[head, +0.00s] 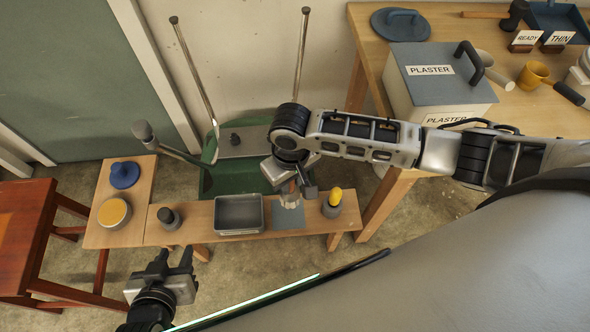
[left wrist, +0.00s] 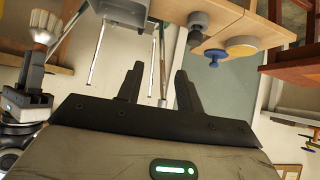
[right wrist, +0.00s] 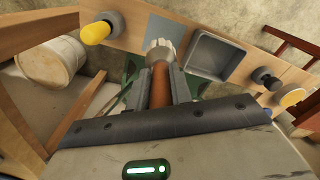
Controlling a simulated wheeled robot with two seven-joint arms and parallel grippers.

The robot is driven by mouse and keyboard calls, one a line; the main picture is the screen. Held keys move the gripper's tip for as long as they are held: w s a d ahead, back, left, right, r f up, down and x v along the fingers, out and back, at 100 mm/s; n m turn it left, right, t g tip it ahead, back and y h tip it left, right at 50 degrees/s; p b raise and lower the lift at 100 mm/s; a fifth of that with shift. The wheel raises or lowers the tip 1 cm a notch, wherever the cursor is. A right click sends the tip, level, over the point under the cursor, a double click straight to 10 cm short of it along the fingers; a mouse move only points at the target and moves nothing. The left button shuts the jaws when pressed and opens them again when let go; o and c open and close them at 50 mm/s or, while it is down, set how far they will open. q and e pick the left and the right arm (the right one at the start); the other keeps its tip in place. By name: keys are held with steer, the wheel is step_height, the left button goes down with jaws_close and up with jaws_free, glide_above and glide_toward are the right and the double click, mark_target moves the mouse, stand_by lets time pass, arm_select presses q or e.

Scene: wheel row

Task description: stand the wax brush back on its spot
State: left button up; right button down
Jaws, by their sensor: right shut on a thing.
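My right gripper (head: 289,184) is shut on the wax brush (right wrist: 160,82), gripping its brown handle. The brush's pale bristle end points down toward the bench in the head view, and it also shows in the left wrist view (left wrist: 42,28). The brush is above or near a flat blue-grey square (head: 289,218) on the low wooden bench; I cannot tell whether the bristles touch it. The square also shows in the right wrist view (right wrist: 163,33), beside the brush's bristle end. My left gripper (head: 173,256) is open and empty, in front of the bench's left part.
A grey tray (head: 239,232) stands left of the square; a grey cup with a yellow top (head: 333,203) stands right of it. Further left are a dark-knobbed pot (head: 168,218), a yellow disc (head: 113,213) and a blue lid (head: 124,175). A taller table (head: 450,30) stands right.

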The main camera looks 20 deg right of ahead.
mark_target(288, 196)
steer(key=shift+w+a+f+n, duration=0.1)
steer(key=shift+a+f+n, duration=0.2)
steer(key=shift+a+f, duration=0.3)
arm_select(q)
steer(key=shift+a, duration=0.15)
arm_select(e)
steer(key=shift+d, duration=0.1)
steer(key=shift+f+b, duration=0.4)
steer(key=shift+f, duration=0.2)
step_height(288, 196, down, 4)
steer(key=shift+r+b, duration=0.1)
steer(key=shift+b, duration=1)
steer(key=shift+f, duration=0.5)
arm_select(q)
steer(key=shift+w+d+f, duration=0.25)
steer(key=shift+d+f, duration=0.25)
steer(key=shift+f, duration=0.05)
steer(key=shift+s, duration=0.15)
